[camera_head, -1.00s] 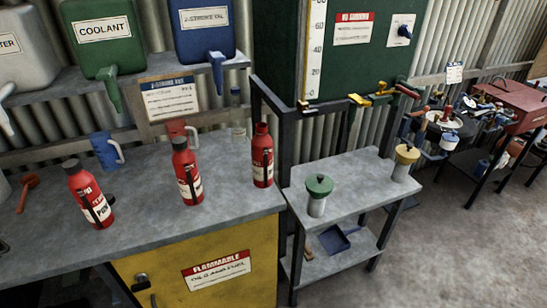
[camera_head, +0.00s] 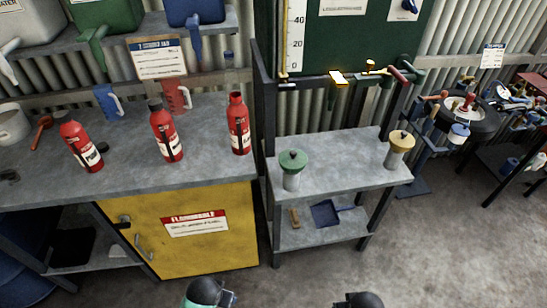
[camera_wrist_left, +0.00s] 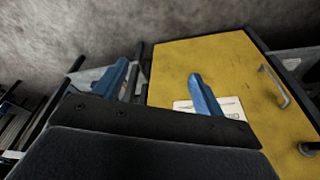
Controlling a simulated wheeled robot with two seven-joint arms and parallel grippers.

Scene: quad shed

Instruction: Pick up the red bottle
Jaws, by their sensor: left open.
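Three red bottles stand on the grey workbench (camera_head: 120,175) in the head view. The left bottle (camera_head: 80,142) and the middle bottle (camera_head: 166,132) have black caps; the right bottle (camera_head: 239,124) has a red top and stands near the bench's right end. In the left wrist view my left gripper (camera_wrist_left: 160,88) has its two blue fingers apart with nothing between them. It faces the yellow cabinet door (camera_head: 185,235), which also shows in the left wrist view (camera_wrist_left: 215,65). No bottle shows in that view. My right gripper is not visible.
A blue jug (camera_head: 106,101) and a red jug (camera_head: 174,95) stand behind the bottles. A grey side table (camera_head: 335,160) right of the bench holds a green-topped container (camera_head: 292,170) and a yellow-topped one (camera_head: 399,150). The floor (camera_head: 440,250) at right is clear.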

